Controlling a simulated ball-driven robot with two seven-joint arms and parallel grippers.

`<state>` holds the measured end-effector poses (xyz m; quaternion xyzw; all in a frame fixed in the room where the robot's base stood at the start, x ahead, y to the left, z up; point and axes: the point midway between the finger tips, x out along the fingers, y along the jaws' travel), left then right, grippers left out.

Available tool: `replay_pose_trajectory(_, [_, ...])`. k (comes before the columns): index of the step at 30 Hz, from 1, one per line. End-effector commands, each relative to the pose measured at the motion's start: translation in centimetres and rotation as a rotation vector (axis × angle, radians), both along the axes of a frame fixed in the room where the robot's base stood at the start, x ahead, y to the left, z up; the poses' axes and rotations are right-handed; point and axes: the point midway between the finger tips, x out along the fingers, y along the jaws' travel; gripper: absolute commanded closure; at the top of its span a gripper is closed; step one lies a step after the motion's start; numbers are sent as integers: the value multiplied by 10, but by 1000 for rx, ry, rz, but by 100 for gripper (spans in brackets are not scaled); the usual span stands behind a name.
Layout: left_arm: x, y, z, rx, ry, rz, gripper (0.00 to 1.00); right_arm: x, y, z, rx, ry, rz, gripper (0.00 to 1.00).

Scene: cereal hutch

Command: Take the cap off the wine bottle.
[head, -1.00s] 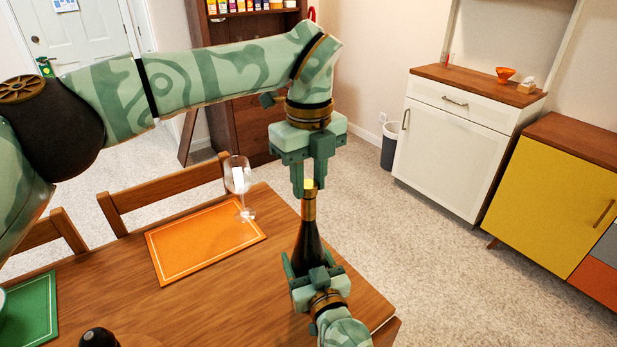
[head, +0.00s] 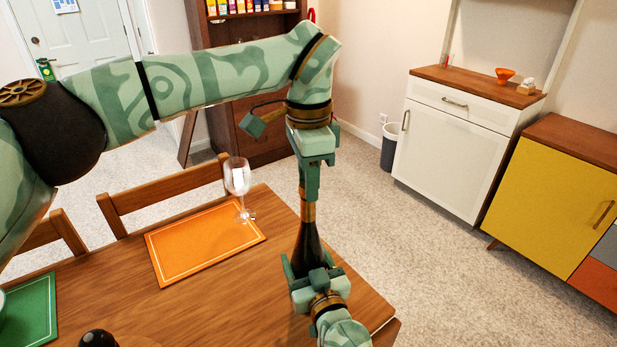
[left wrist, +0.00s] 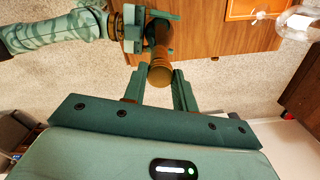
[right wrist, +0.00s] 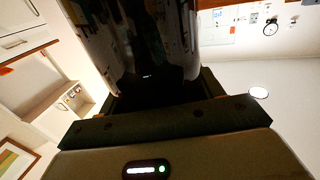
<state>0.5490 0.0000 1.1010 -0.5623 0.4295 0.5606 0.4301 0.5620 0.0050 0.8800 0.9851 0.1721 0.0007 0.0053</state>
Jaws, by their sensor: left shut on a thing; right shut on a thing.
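The wine bottle (head: 308,248) is dark with a gold neck and stands upright above the table's right end. My right gripper (head: 308,266) is shut around its lower body; the dark glass fills the upper part of the right wrist view (right wrist: 140,45). My left gripper (head: 309,194) points straight down at the bottle's top, with its fingers shut on the cap. The round gold cap (left wrist: 160,72) shows between the fingers in the left wrist view; in the head view the fingers hide it. The cap appears to be still on the neck.
The wooden table (head: 215,300) carries an orange placemat (head: 205,240), a clear wine glass (head: 238,180) and a green placemat (head: 28,312). A chair (head: 165,195) stands behind it. Carpet lies free to the right, before a white cabinet (head: 450,150).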

Motion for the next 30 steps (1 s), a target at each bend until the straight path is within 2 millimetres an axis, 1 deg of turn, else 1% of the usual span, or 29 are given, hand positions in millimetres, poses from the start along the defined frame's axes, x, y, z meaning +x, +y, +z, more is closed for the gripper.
replay_pose_trajectory(8, [0,0,3,0,-1,0,100,0,0,0,0,1,-1,98])
replay_pose_trajectory(24, [0,0,21,0,-1,0,100,0,0,0,0,1,-1,98])
replay_pose_trajectory(30, [0,0,22,0,0,-1,100,0,0,0,0,1,-1,98])
